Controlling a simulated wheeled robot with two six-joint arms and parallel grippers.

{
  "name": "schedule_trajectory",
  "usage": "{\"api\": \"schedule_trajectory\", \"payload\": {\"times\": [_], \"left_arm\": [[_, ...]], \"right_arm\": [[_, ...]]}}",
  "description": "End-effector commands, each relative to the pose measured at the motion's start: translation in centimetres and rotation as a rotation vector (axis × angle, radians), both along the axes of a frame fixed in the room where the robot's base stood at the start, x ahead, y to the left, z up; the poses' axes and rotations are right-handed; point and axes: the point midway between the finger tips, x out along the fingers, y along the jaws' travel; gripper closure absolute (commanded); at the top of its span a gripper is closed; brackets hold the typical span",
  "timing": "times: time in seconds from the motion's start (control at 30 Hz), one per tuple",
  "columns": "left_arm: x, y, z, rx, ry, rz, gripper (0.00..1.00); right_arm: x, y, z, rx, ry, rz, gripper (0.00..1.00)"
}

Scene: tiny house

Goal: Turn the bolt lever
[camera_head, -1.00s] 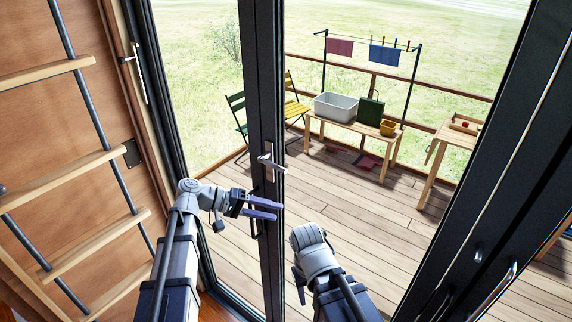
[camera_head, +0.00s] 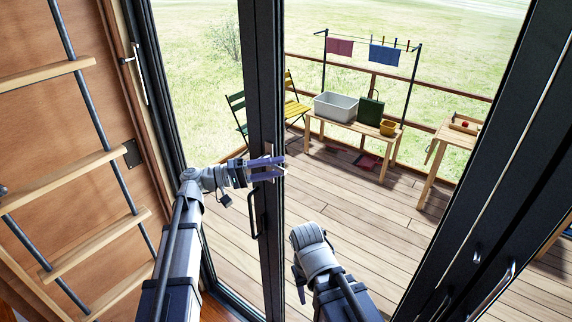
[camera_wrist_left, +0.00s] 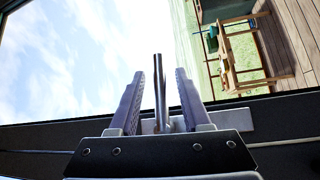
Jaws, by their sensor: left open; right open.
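The bolt lever (camera_wrist_left: 160,92) is a short metal bar on the dark frame of the glass door. In the left wrist view it stands between the two fingers of my left gripper (camera_wrist_left: 160,85), with a gap on each side. In the head view my left gripper (camera_head: 284,167) is open at the lever's height on the door frame (camera_head: 263,90), and its fingers largely hide the lever.
A pull handle (camera_head: 254,215) is on the door frame below my left gripper. A ladder (camera_head: 75,165) stands at the left against the wood wall. Dark door panels (camera_head: 500,190) are at the right. Outside is a deck (camera_head: 340,215) with a bench (camera_head: 350,132).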

Motion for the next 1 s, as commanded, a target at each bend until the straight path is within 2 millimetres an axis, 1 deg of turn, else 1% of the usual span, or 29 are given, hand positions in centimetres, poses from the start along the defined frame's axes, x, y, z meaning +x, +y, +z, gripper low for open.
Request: {"api": "schedule_trajectory", "payload": {"times": [0.03, 0.2, 0.37, 0.6, 1.0], "left_arm": [[0.0, -0.8, 0.2, 0.000, 0.000, -0.002, 0.52], [0.4, -2.4, 0.3, 0.001, 0.000, -0.001, 0.52], [0.5, -3.0, 0.3, 0.001, 0.000, 0.001, 0.52], [0.5, -3.0, 0.3, 0.001, 0.000, 0.001, 0.52], [0.5, -3.0, 0.3, 0.001, 0.000, 0.001, 0.97]], "right_arm": [[0.0, 0.0, 0.2, 0.000, 0.000, 0.000, 0.50], [0.0, 0.0, 0.3, 0.000, 0.000, 0.000, 0.50], [0.0, 0.0, 0.4, 0.000, 0.000, 0.000, 0.50], [0.0, 0.0, 0.3, 0.000, 0.000, 0.000, 0.50], [0.0, 0.0, 0.3, 0.000, 0.000, 0.000, 0.50]]}}
